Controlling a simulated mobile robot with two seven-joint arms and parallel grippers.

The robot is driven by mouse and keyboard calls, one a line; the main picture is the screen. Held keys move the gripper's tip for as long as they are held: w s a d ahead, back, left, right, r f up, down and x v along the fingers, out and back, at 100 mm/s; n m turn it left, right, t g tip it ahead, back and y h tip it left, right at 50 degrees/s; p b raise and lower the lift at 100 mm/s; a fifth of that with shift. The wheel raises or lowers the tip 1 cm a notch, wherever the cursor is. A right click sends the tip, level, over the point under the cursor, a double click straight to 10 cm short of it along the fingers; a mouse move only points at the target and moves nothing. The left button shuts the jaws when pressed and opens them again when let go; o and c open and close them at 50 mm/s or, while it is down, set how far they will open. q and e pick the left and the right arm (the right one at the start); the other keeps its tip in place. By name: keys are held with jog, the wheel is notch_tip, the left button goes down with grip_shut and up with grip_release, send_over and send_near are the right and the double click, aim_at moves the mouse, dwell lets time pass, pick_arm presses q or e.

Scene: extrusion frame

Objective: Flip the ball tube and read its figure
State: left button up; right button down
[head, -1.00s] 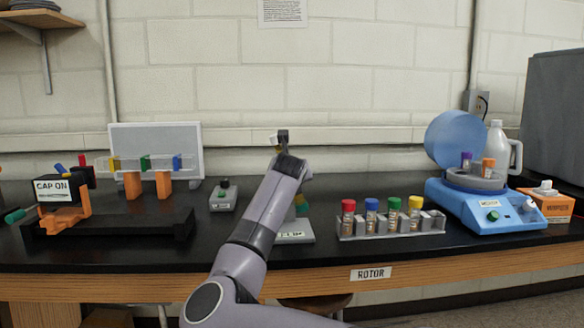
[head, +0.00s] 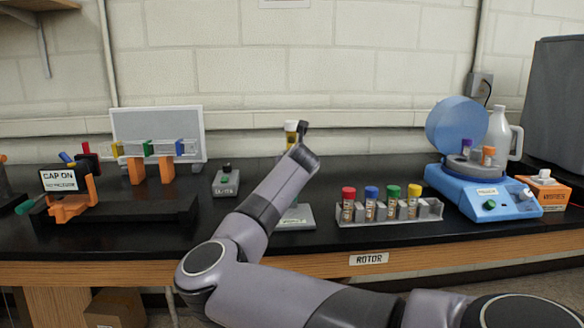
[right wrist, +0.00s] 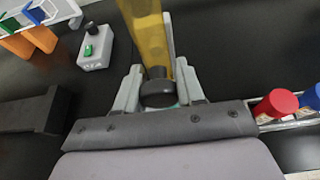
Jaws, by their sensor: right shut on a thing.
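The ball tube is clear yellow with a dark end cap. In the head view its upper part (head: 291,134) shows just left of my right gripper (head: 303,128), raised above the bench, and my arm hides the rest. In the right wrist view the tube (right wrist: 143,28) runs away from the camera, its dark cap (right wrist: 158,93) near me. My right gripper (right wrist: 158,78) is shut on the tube, one finger on each side. I cannot make out the ball or any figure. My left gripper is in neither view.
A grey plate (head: 298,217) lies on the bench behind my right arm. A rack (head: 380,214) of colour-capped tubes stands to its right, and a small grey box (head: 226,184) to its left. A blue centrifuge (head: 485,200) stands further right. A dark fixture (head: 125,212) stands left.

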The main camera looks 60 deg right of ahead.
jog(key=shift+f, duration=0.1)
jog(key=c, duration=0.7)
grip_release()
jog(key=shift+a, duration=0.1)
jog(key=shift+v, duration=3.55)
